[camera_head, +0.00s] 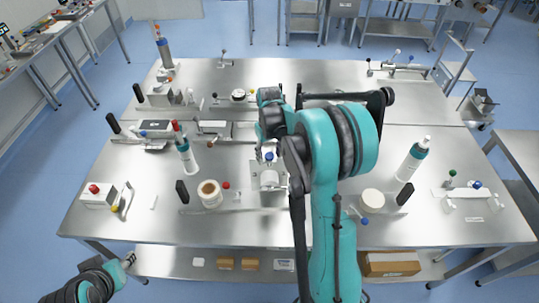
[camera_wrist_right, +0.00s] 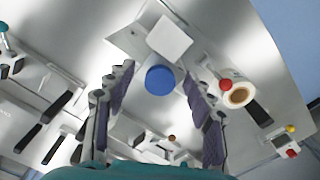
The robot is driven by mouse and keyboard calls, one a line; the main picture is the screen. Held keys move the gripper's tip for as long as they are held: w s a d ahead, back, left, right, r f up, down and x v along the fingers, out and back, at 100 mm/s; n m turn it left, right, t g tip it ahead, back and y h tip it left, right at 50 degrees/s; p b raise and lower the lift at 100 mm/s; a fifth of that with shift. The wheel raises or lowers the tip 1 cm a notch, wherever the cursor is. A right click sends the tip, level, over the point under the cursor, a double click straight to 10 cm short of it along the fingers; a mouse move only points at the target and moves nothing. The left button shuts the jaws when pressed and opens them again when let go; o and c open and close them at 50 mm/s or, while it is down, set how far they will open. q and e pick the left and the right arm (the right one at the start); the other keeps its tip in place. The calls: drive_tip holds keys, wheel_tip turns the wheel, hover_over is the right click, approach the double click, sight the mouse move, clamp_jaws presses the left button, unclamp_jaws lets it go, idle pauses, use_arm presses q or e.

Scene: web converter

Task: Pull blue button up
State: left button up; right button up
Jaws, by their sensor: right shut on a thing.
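The blue button (camera_head: 269,156) is a small round blue knob above a metal fixture with a pale block (camera_head: 269,181) near the middle of the table. My right gripper (camera_head: 268,150) is over it, partly hidden by my own arm. In the right wrist view the blue button (camera_wrist_right: 160,80) sits between the two dark-padded fingers of my right gripper (camera_wrist_right: 158,90), which is shut on it. The exact contact is hard to see. The white block (camera_wrist_right: 169,38) shows just beyond it. My left arm is at the lower left, and its gripper's fingers are not clear.
The steel table (camera_head: 235,225) holds a tape roll (camera_head: 210,194) left of the fixture and a white-and-teal bottle (camera_head: 412,161) to the right. Another bottle (camera_head: 187,155) stands at the left. A box with a red button (camera_head: 96,195) is at the left edge. The front strip is clear.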

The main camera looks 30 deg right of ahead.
sight(269, 155)
drive_tip(key=shift+r, duration=0.15)
idle(0.7)
drive_tip(key=shift+r+p, duration=0.65)
drive_tip(key=shift+r, duration=0.2)
idle(0.3)
drive_tip(key=o, duration=1.4)
drive_tip(key=shift+r+p, duration=1.7)
drive_tip(key=shift+r, duration=1.35)
drive_tip(key=shift+f, duration=0.1)
